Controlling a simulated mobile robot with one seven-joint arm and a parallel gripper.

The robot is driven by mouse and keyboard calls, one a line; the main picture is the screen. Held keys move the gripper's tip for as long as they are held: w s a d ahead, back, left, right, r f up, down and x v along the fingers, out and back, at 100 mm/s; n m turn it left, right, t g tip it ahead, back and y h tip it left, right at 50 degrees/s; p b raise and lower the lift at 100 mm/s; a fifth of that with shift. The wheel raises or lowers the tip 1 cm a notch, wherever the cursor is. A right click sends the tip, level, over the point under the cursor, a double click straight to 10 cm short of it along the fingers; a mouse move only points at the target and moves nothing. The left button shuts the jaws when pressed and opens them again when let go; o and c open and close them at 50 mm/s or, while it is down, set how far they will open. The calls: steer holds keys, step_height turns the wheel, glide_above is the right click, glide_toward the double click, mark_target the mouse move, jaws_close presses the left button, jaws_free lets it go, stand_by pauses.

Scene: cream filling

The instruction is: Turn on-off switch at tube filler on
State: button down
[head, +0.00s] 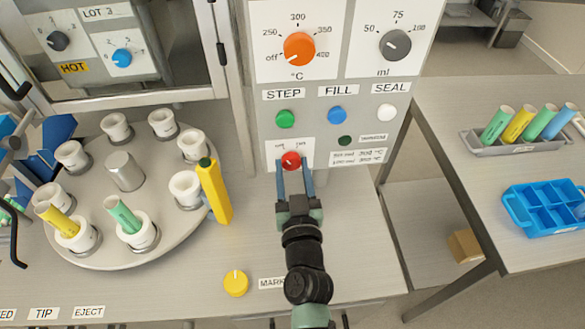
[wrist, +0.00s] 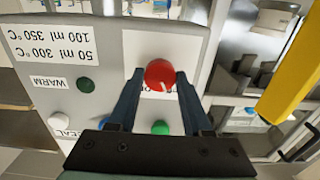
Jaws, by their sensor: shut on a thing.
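The red on-off switch (head: 291,160) is a round knob low on the front panel of the tube filler (head: 340,130). It also shows in the wrist view (wrist: 160,74), with a pale mark on its face. My gripper (head: 292,172) reaches up to it from below, with one blue finger on each side, and is shut on it. In the wrist view the fingertips (wrist: 160,80) flank the knob. The labels beside the switch are partly covered by the fingers and hard to read. The dark green WARM lamp (head: 345,140) to the right of the switch looks unlit.
A round carousel (head: 150,245) with white cups, two holding tubes, stands at left. A yellow upright piece (head: 213,190) is close left of my gripper. A yellow knob (head: 236,283) lies lower left. Green, blue and white buttons sit above the switch. A tube rack (head: 515,140) and blue tray (head: 550,207) are at right.

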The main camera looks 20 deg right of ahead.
steer(key=shift+m, duration=0.3)
steer(key=m, duration=1.1)
steer(key=shift+m, duration=0.3)
stand_by(0.4)
steer(key=shift+c, duration=1.7)
jaws_free()
steer(key=shift+s, duration=0.1)
